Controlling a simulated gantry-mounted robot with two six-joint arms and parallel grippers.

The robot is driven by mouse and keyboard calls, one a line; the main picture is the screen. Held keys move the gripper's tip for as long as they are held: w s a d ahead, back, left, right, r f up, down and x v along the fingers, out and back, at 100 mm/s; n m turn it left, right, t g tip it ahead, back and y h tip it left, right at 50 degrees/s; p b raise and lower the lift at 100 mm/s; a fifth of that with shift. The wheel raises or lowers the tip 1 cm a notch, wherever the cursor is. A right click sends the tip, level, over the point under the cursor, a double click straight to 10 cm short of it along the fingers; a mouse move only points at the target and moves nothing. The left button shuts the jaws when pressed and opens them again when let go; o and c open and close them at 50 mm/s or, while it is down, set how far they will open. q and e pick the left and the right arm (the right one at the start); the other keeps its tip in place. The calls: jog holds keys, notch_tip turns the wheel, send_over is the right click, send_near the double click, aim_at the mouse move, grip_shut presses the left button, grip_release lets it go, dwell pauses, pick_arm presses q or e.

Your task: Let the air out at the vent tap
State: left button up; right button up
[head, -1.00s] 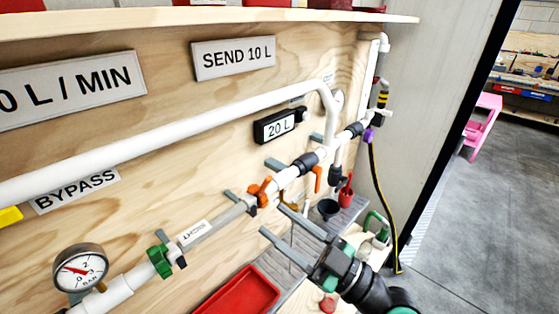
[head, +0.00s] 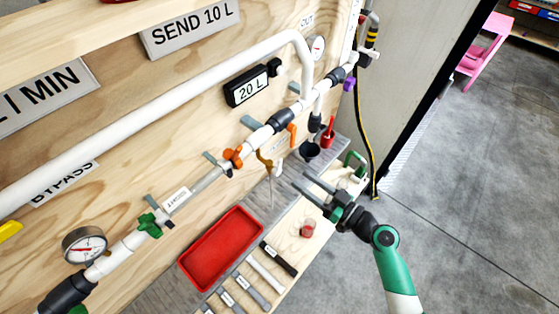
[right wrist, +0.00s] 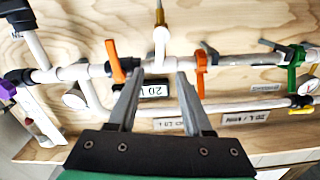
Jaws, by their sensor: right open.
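A small yellow-brass tap (head: 266,163) hangs below the white pipe (head: 258,136), between two orange-handled valves; no readable label marks it as the vent tap. In the right wrist view, where the scene is upside down, a brass and white fitting (right wrist: 160,36) stands off the pipe ahead of the fingers. My right gripper (head: 307,184) is open and empty, to the right of and a little below the tap in the head view. In the wrist view its two fingers (right wrist: 159,76) point toward the pipe, apart from each other. My left gripper is out of view.
Orange handles (head: 233,157) and (head: 292,134) flank the tap. A green valve (head: 150,225) and gauge (head: 85,245) are at lower left. Open floor lies right.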

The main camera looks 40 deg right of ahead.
aim_at(281, 164)
jog(key=w, duration=0.9)
jog(key=shift+w+a, duration=0.25)
jog(key=shift+w, duration=0.1)
jog(key=shift+r, duration=0.1)
grip_shut()
